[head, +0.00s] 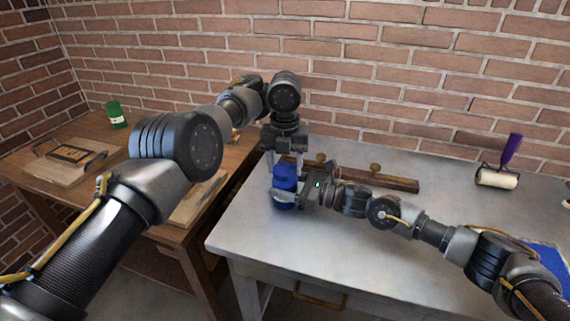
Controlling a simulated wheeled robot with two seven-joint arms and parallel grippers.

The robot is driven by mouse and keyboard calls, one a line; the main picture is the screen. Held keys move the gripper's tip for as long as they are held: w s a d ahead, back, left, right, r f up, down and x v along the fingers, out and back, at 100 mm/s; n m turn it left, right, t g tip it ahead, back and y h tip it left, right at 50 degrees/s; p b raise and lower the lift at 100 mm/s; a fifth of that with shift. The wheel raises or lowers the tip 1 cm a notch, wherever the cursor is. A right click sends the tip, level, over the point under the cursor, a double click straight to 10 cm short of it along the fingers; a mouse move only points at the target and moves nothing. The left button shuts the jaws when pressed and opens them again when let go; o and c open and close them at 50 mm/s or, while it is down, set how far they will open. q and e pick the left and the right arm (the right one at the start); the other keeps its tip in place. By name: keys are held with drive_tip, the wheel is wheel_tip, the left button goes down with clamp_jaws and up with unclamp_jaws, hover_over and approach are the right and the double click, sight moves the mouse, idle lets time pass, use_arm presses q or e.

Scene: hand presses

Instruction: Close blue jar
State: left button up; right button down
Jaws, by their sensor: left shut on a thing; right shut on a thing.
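The blue jar (284,186) stands upright near the left edge of the grey table. My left gripper (285,170) reaches down from above and is shut on the jar's upper part, which looks like its blue lid. My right gripper (287,195) comes in level from the right and is shut on the jar's lower body. The fingers hide parts of the jar, and I cannot tell how tightly the lid sits.
A wooden bar with knobs (395,181) lies behind my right arm. A roller with a purple handle (497,178) is at the back right. A wooden table (45,155) on the left holds a green can (116,115). The grey table's front (250,240) is clear.

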use_arm(q)
drive_tip(key=o, duration=1.2)
drive_tip(key=shift+c, duration=0.2)
wheel_tip(320, 180, up, 8)
drive_tip(key=shift+d+f, duration=0.1)
drive_tip(key=shift+f, duration=0.15)
use_arm(e)
drive_tip(key=shift+c, duration=1.5)
unclamp_jaws()
drive_tip(key=shift+d, duration=0.1)
